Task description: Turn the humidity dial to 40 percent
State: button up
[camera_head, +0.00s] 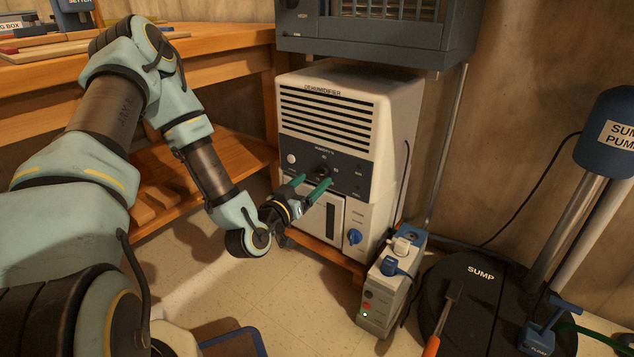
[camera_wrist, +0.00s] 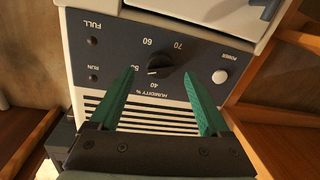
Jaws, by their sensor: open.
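The humidity dial (camera_wrist: 159,66) is a small black knob on the dark panel of the white dehumidifier (camera_head: 385,125). In the wrist view the panel appears upside down, with 40, 50, 60 and 70 printed around the dial. A pale mark on the knob seems to point toward the 50 side, but it is too small to be sure. My gripper (camera_wrist: 161,73) is open, its green fingers on either side of the dial in the picture. I cannot tell whether they touch it. In the head view the dial (camera_head: 322,171) shows just beyond the fingertips of my gripper (camera_head: 314,181).
A white power button (camera_wrist: 220,76) is beside the right finger. A dark heater-like unit (camera_head: 375,30) overhangs the dehumidifier. A blue knob (camera_head: 354,237) is lower on its front. A wooden bench (camera_head: 220,45) stands left; a small grey pump unit (camera_head: 385,290) and the sump cover (camera_head: 480,290) are right.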

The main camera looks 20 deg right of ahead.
aim_at(319, 175)
jog(key=shift+b+x, duration=0.3)
jog(key=shift+x, duration=1.4)
jog(key=shift+s, duration=0.1)
grip_shut()
